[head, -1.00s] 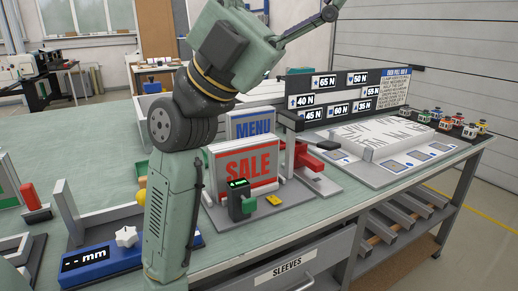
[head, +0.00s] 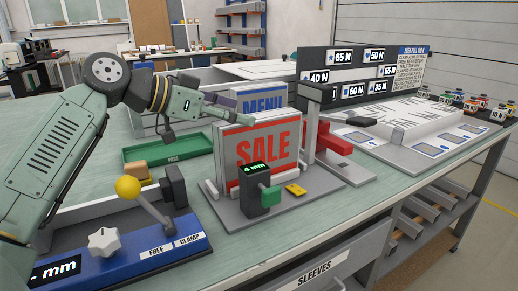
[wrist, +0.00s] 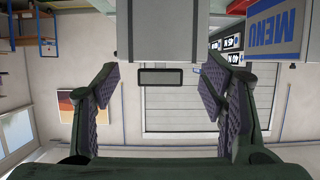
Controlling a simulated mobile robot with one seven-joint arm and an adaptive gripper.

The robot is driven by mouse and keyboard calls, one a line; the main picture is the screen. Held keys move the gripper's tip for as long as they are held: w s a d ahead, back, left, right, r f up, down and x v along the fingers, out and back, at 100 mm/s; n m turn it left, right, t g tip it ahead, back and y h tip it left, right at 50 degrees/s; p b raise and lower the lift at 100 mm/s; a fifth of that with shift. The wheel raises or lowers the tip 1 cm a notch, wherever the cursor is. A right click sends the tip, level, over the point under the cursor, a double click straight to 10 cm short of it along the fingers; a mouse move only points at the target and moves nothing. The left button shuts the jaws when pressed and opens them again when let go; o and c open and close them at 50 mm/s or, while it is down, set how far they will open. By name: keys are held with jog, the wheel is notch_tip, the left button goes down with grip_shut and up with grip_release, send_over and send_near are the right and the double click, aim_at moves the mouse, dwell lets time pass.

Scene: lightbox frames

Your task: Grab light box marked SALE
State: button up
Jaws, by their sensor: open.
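The SALE light box (head: 265,145), a pale panel with red letters, stands upright on a grey base.
A black gauge with green digits (head: 254,188) stands before the SALE box. A red part and upright post (head: 330,140) stand to its right. A green tray (head: 165,147) and a blue clamp fixture with a yellow-knobbed lever (head: 128,188) lie left.

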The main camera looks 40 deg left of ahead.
aim_at(257, 116)
jog(key=shift+p+x, duration=0.55)
jog(key=shift+x, duration=2.65)
jog(key=shift+r, duration=0.2)
jog(key=shift+c, duration=0.4)
grip_shut()
jog(key=shift+r, duration=0.1)
